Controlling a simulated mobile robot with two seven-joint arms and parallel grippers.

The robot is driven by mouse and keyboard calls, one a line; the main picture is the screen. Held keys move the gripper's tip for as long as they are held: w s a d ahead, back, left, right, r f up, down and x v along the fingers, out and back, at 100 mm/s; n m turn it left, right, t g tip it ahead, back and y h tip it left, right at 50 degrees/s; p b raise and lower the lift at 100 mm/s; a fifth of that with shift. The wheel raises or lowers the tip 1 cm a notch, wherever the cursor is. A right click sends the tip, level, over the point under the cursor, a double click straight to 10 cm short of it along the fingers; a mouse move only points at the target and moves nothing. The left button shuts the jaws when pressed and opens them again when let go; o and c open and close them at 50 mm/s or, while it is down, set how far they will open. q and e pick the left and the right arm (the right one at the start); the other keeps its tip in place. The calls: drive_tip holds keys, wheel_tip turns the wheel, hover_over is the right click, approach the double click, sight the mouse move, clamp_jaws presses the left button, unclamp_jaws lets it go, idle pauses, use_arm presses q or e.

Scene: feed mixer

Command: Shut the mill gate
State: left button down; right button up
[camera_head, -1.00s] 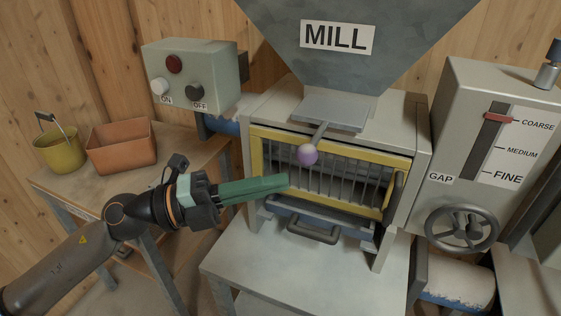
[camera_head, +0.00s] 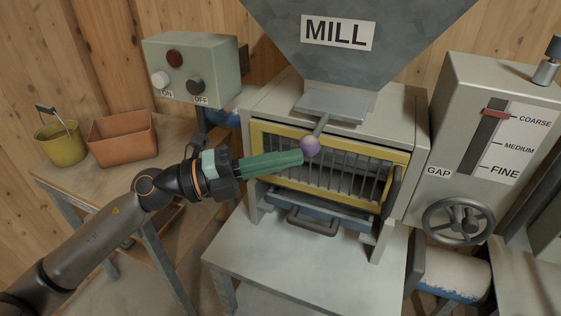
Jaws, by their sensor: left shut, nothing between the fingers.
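The mill gate (camera_head: 333,105) is a flat grey plate at the foot of the grey hopper. My right gripper is not in view.
Below the knob is a yellow-framed barred opening (camera_head: 258,150) with a drawer handle (camera_head: 312,222) under it. The switch box (camera_head: 217,65) is at upper left, the gap column with handwheel (camera_head: 458,220) at right. A bucket (camera_head: 60,145) and orange tub (camera_head: 123,140) stand on the left bench.

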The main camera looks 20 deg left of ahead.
sight(318, 131)
use_arm(q)
drive_tip(key=w, duration=0.7)
drive_tip(key=shift+p, duration=0.3)
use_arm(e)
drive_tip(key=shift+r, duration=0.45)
